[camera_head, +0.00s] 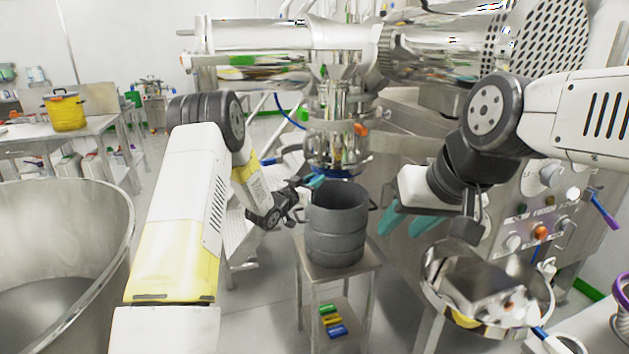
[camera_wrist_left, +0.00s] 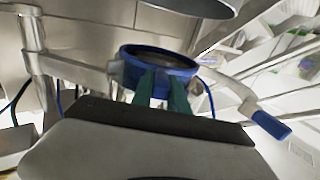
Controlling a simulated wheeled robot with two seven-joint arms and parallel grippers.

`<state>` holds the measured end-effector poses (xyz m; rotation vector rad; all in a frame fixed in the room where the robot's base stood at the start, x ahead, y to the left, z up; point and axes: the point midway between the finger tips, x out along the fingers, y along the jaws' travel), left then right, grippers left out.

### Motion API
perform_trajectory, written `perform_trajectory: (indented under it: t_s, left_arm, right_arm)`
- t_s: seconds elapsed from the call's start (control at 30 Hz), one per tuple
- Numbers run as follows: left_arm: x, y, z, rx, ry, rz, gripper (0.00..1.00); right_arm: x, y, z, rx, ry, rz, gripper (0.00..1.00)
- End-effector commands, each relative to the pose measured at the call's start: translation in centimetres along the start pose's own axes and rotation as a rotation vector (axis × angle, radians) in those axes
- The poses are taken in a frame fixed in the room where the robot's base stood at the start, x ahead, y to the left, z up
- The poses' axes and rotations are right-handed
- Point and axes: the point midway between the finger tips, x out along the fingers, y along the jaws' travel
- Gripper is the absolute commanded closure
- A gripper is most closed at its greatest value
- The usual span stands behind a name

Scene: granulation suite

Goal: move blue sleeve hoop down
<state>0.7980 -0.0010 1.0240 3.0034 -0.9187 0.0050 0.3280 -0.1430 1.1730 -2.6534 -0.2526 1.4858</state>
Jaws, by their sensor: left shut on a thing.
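The blue sleeve hoop (camera_wrist_left: 158,62) is a blue ring in the left wrist view, around the outlet under the steel machine. In the head view its blue edge (camera_head: 349,174) shows just above the grey drum. My left gripper (camera_head: 315,182) has its teal fingers at the left side of the hoop. In the left wrist view the teal fingers (camera_wrist_left: 162,92) are shut on the near part of the hoop's rim. My right gripper (camera_head: 396,222) is to the right of the drum, its teal fingers apart with nothing visible between them.
A grey ribbed drum (camera_head: 337,225) stands on a small steel stand (camera_head: 338,268) under the outlet. A large steel bowl (camera_head: 118,245) is at the left. A steel basin (camera_head: 432,288) with a box on it is at the lower right. A control panel (camera_head: 540,222) is at the right.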

Motion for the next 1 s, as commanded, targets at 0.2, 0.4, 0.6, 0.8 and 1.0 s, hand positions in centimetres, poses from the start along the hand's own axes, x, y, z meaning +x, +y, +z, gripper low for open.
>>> perform_trajectory:
  t_s: [0.2, 0.4, 0.6, 0.8, 1.0]
  left_arm:
    - [-0.2, -0.1, 5.6, -0.004, -0.010, -0.002, 1.00]
    - [-0.1, 0.0, 9.5, -0.002, -0.008, 0.000, 1.00]
    - [-0.1, 0.0, 10.3, 0.001, -0.007, 0.000, 1.00]
    - [-0.2, 0.0, 10.5, 0.000, -0.012, 0.000, 1.00]
    - [-0.2, 0.0, 10.3, 0.000, -0.008, 0.000, 0.58]
  right_arm:
    - [0.0, 0.0, 0.0, 0.000, 0.000, 0.000, 0.60]
    - [0.0, 0.0, 0.0, 0.000, 0.000, 0.000, 0.60]
    - [0.0, 0.0, 0.0, 0.000, 0.000, 0.000, 0.60]
    - [0.0, 0.0, 0.0, 0.000, 0.000, 0.000, 0.60]
    - [0.0, 0.0, 0.0, 0.000, 0.000, 0.000, 0.60]
